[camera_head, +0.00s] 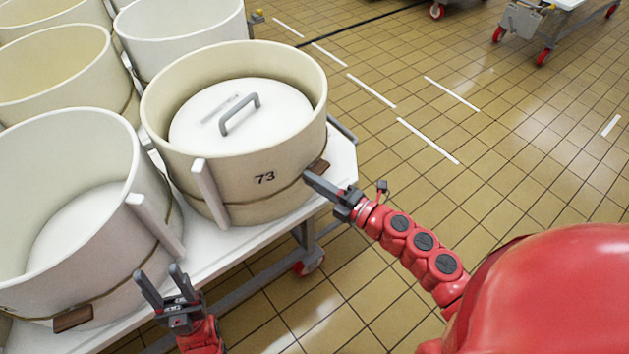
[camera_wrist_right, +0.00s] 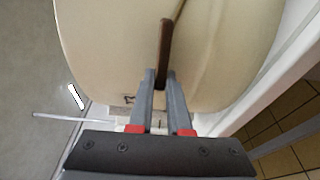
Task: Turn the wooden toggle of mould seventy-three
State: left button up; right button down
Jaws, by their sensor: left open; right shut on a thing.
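Mould seventy-three (camera_head: 240,185) is a round cream tub with "73" on its side, standing at the corner of the white table. A white lid with a grey handle (camera_head: 240,113) sits inside it. The brown wooden toggle (camera_head: 319,168) is on its right side, on the cord around the tub. My right gripper (camera_head: 309,177) is shut on the toggle. In the right wrist view the toggle (camera_wrist_right: 165,45) stands upright in the picture between the fingers (camera_wrist_right: 161,80), its lower part between them. My left gripper (camera_head: 163,279) is open and empty in front of the table edge.
The white table (camera_head: 342,160) has red-wheeled legs. The tiled floor to the right is mostly clear.

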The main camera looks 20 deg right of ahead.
jog(key=c, duration=0.9)
grip_release()
jog(key=shift+o, duration=0.2)
jog(key=p+v, duration=0.3)
jog(key=v, duration=1.4)
jog(key=shift+s, duration=0.2)
